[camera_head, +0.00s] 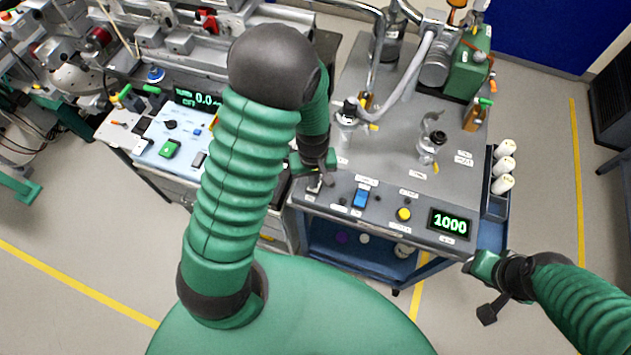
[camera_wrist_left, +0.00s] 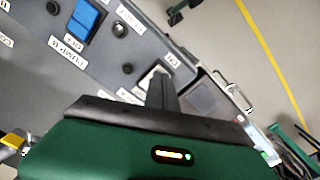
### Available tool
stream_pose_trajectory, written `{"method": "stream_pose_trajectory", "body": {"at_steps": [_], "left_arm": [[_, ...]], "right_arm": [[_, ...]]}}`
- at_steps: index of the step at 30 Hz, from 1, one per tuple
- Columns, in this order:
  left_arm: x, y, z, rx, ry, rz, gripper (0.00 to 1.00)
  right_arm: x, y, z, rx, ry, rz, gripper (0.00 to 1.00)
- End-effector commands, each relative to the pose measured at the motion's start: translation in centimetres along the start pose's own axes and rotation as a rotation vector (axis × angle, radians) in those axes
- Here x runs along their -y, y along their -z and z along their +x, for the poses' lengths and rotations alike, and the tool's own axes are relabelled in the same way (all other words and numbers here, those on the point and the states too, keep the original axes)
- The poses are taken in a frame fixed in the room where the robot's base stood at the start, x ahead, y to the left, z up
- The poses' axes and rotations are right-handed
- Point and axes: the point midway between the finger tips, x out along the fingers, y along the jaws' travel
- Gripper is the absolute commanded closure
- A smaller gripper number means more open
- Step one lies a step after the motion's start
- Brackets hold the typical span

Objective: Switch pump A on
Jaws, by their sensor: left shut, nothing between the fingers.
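The grey control panel (camera_head: 333,205) runs along the cart's front edge. It carries a pale switch (camera_head: 314,185) at the left and a blue rocker switch (camera_head: 361,198) right of it. My left gripper (camera_head: 328,178) is shut and empty, right by the pale switch. In the left wrist view its fingertips (camera_wrist_left: 158,90) overlap the pale switch (camera_wrist_left: 155,73), partly hiding it; contact cannot be told. The blue switch (camera_wrist_left: 82,20) is clear of them. My right gripper (camera_head: 486,290) is off the cart's right front corner.
Hoses and a green pump unit (camera_head: 468,72) stand at the back. White bottles (camera_head: 504,167) hang on the cart's right side. A second bench (camera_head: 150,155) stands left.

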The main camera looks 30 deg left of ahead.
Motion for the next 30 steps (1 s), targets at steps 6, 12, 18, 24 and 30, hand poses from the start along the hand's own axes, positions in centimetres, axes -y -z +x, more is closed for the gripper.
{"method": "stream_pose_trajectory", "body": {"at_steps": [6, 12, 18, 24, 30], "left_arm": [[0.0, 0.0, 0.4, 0.0, 0.0, 0.0, 1.0], [0.0, 0.0, 0.7, 0.0, 0.0, 0.0, 1.0], [0.0, 0.0, 1.0, 0.0, 0.0, 0.0, 1.0], [0.0, 0.0, 0.6, 0.0, 0.0, 0.0, 1.0], [0.0, 0.0, -1.4, 0.0, 0.0, 0.0, 1.0]], "right_arm": [[0.0, -0.1, 0.3, 0.0, 0.0, 0.0, 0.61], [0.0, -0.1, 0.5, 0.0, 0.0, 0.0, 0.61], [0.0, -0.2, 0.7, 0.0, 0.0, 0.0, 0.61], [0.0, -0.1, 0.3, 0.0, 0.0, 0.0, 0.61], [0.0, 0.4, -1.6, 0.0, 0.0, 0.0, 0.61]]}}
